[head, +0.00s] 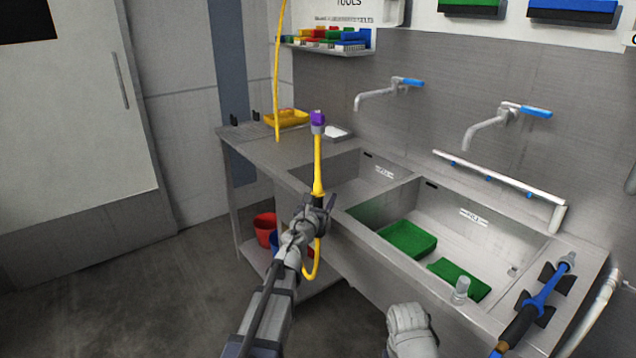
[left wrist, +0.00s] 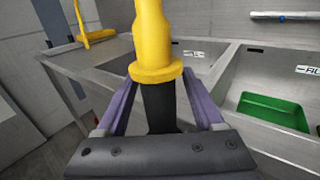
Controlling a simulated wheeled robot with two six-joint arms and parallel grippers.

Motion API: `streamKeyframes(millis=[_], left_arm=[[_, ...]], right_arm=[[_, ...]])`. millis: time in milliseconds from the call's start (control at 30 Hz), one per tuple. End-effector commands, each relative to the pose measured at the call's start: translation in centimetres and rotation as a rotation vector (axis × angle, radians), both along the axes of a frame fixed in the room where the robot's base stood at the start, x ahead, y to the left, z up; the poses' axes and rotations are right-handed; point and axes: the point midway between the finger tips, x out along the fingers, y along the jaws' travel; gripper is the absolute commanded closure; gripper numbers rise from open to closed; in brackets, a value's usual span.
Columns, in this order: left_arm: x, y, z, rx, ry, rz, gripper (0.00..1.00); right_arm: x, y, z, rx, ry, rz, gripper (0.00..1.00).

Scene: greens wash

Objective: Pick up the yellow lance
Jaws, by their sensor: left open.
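The yellow lance (head: 318,165) stands upright in front of the left sink basin, with a purple nozzle at its top and a yellow hose loop below. My left gripper (head: 318,203) is around its lower part in the head view. In the left wrist view, the lance's yellow body and collar (left wrist: 155,73) rise over a dark grip between my two purple fingers (left wrist: 160,105). The fingers are open, one on each side of the dark grip; I cannot tell whether they touch it. My right gripper's fingers are not in view.
The steel sink counter (head: 262,142) has two basins, with green trays (head: 408,240) in the right one. A blue lance (head: 540,298) rests on black holders at the right. Two taps (head: 490,125) stick out from the wall. Buckets (head: 265,230) stand below the counter.

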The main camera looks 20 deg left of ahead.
Motion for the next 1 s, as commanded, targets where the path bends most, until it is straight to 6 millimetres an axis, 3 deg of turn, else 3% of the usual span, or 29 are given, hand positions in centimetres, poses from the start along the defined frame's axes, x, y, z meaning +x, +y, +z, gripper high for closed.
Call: streamKeyframes(millis=[67, 567, 1000], left_arm=[[-0.04, -0.01, 0.0, 0.0, 0.0, 0.0, 0.33], [-0.05, -0.01, 0.0, 0.0, 0.0, 0.0, 0.88], [-0.05, -0.01, 0.97, 0.0, 0.0, 0.0, 0.88]], right_arm=[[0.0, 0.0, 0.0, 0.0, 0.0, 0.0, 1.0], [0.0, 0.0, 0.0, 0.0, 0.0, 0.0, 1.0], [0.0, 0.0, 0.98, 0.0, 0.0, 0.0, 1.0]])
